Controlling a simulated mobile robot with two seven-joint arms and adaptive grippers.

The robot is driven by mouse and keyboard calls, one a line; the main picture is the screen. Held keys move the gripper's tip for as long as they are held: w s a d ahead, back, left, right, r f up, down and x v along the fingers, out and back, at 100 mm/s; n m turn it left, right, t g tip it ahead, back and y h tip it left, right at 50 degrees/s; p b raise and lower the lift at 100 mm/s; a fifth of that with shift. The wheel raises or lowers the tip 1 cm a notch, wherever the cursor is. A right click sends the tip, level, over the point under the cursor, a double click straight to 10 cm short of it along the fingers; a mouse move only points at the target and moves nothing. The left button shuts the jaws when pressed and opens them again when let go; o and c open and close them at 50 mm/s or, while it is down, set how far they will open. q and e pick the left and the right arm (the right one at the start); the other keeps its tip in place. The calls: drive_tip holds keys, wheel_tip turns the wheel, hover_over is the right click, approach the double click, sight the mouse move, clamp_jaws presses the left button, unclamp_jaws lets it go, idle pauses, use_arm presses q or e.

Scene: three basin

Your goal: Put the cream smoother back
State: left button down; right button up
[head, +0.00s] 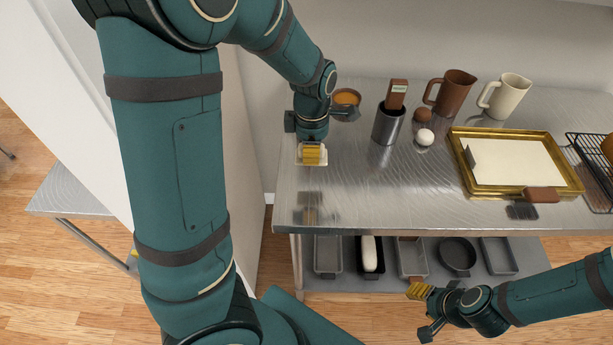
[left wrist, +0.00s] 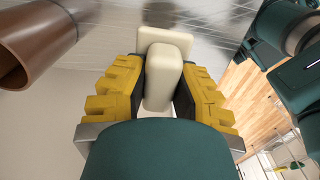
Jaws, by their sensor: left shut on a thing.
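The cream smoother (head: 322,160) is a pale block with a wider flat plate; it also shows in the left wrist view (left wrist: 159,78). My left gripper (head: 312,150) is shut on it, with a yellow-padded finger on each side of the block. The gripper points down over the left end of the steel table (head: 365,205). A reflection shows on the metal below; whether the plate touches the table, I cannot tell. My right gripper (head: 420,308) is off the table's front at lower right; its finger gap is unclear.
An orange-filled bowl (head: 346,97) stands behind my left gripper. To the right are a steel canister (head: 387,126), brown and white eggs, a brown jug (head: 455,88), a cream jug (head: 507,97), a gold-rimmed tray (head: 520,190) and a brush (head: 540,195). The table's front left is clear.

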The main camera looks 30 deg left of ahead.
use_arm(q)
drive_tip(key=b, duration=0.1)
hover_over(311, 180)
wheel_tip(311, 180, down, 4)
drive_tip(key=shift+w+f, duration=0.1)
drive_tip(key=shift+f, duration=0.1)
drive_tip(key=shift+f+b, duration=0.6)
drive_tip(key=shift+f, duration=1.3)
drive_tip(key=shift+f, duration=0.15)
drive_tip(key=c, duration=0.9)
unclamp_jaws()
wheel_tip(311, 180, up, 12)
drive_tip(key=p, duration=0.4)
